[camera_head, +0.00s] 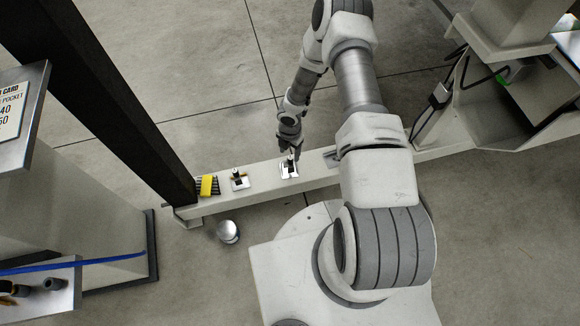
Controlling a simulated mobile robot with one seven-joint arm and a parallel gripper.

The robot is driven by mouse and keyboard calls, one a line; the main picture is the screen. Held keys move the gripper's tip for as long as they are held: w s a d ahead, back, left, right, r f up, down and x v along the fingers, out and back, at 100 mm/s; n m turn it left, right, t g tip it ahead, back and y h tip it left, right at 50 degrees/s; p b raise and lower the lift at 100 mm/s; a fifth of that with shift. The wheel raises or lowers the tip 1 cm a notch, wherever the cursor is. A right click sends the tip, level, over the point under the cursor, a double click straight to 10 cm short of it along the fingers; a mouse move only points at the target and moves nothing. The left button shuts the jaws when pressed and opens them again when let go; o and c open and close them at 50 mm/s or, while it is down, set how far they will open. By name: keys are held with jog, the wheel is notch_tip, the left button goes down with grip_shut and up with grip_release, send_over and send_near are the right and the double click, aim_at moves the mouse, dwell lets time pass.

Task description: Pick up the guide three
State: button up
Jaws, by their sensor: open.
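My gripper (289,153) points down at a white plate (288,174) on the long pale beam. A small dark upright piece (290,165) stands on this plate, right at the fingertips. The picture is too small to tell whether the fingers touch the piece. A second white plate (240,185) with a similar dark piece (237,174) lies to the left on the same beam. No label shows which piece is guide three.
The pale beam (320,176) runs across the floor. A yellow block (207,186) sits on a dark ribbed pad near the black post (130,110). A round metal object (228,231) lies in front of the beam. Machine housings stand at both sides.

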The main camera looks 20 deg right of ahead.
aim_at(290, 157)
jog(key=f+b, duration=0.1)
jog(key=f, duration=0.1)
jog(key=f+b, duration=0.1)
jog(key=f, duration=0.2)
jog(key=shift+w+d, duration=0.15)
jog(key=shift+d, duration=0.05)
grip_shut()
